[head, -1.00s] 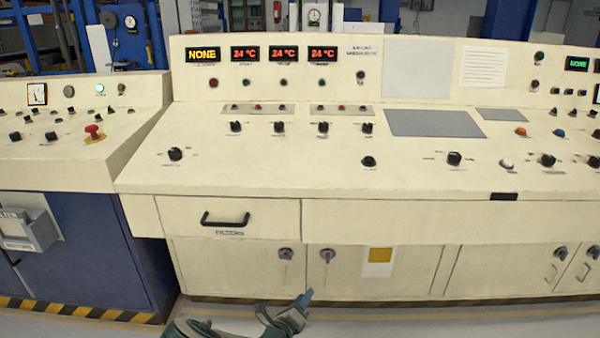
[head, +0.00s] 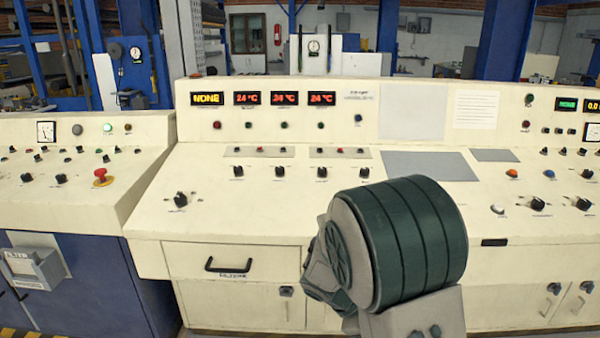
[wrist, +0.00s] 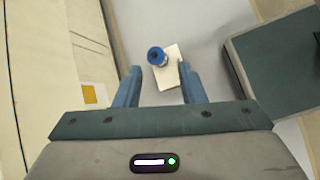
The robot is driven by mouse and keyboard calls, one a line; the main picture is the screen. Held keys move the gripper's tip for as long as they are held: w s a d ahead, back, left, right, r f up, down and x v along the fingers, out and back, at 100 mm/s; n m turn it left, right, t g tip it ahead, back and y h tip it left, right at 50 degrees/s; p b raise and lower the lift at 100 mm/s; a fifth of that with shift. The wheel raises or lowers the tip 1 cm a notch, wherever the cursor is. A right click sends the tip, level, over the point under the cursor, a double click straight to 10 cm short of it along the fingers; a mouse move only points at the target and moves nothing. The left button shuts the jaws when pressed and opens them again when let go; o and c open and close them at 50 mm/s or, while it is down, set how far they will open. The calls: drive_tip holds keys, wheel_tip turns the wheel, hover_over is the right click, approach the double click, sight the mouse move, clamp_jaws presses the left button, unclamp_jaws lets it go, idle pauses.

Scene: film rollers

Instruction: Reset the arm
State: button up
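My gripper (wrist: 160,84) shows in the wrist view with its two blue fingers apart and nothing between the tips. Below it, a small blue-topped cylinder (wrist: 157,57) stands beside or on a pale card-like piece (wrist: 170,68) on the grey floor, apart from the fingers. In the head view my raised arm, with a large dark green ribbed joint, covers part of the right middle of the console (head: 215,228). The gripper itself is not visible in the head view.
The cream console has knobs, displays and a drawer with a black handle (head: 228,267). A blue cabinet with a grey box (head: 36,266) stands at the left. The console front runs along the left of the wrist view, close to my gripper.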

drive_tip(key=s+a+r+m+t+y+p, duration=0.1)
drive_tip(key=s+r+m+y+p, duration=0.3)
drive_tip(key=s+r+m, duration=0.3)
drive_tip(key=s+a+r+m+t+y+p, duration=0.1)
drive_tip(key=s+r+m+y+p, duration=0.3)
drive_tip(key=r, duration=1)
drive_tip(key=s+a+m, duration=0.1)
drive_tip(key=s+m, duration=0.2)
drive_tip(key=s, duration=0.1)
drive_tip(key=shift+s+d, duration=0.15)
drive_tip(key=shift+c, duration=0.4)
